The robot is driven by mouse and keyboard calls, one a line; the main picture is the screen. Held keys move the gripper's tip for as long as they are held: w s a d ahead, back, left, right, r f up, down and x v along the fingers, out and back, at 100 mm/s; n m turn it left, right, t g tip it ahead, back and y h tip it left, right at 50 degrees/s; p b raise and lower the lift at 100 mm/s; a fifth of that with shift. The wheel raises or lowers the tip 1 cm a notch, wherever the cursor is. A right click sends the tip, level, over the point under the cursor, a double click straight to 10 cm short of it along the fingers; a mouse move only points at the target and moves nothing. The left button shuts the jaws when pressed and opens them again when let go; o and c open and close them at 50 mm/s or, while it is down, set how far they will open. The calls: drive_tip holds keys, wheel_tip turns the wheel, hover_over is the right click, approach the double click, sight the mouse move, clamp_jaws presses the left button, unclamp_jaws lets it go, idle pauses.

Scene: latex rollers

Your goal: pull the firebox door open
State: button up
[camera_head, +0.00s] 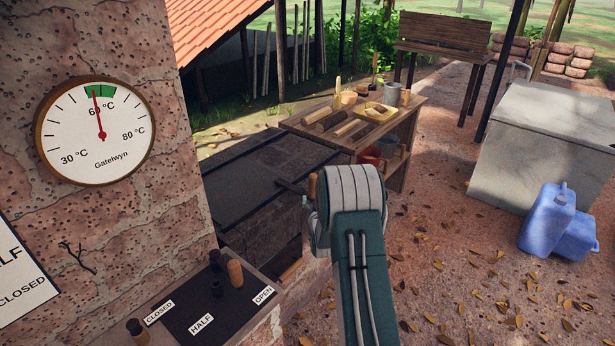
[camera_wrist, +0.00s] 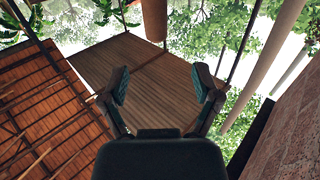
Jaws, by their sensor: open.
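My gripper (camera_wrist: 163,88) is open in the wrist view, with nothing between its two teal-padded fingers. The wrist camera looks up at a plank surface, roof and trees. In the head view my teal and grey arm stands in the middle and hides the gripper. I cannot make out the firebox door in either view. A short wooden peg or handle (camera_head: 312,187) shows just left of my arm; I cannot tell what it belongs to. A brown cylinder (camera_wrist: 154,18) shows at the top of the wrist view, beyond the fingers.
A brick wall with a dial gauge (camera_head: 97,131) stands at left. Below it, a dark plate (camera_head: 222,310) marked CLOSED, HALF, OPEN carries knobs. Dark slabs (camera_head: 255,180) lie behind my arm. Leafy ground is open.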

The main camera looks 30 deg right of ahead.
sight(313, 181)
drive_tip(key=x, duration=1.1)
drive_tip(key=shift+d+f, duration=0.3)
drive_tip(key=shift+f, duration=0.05)
clamp_jaws()
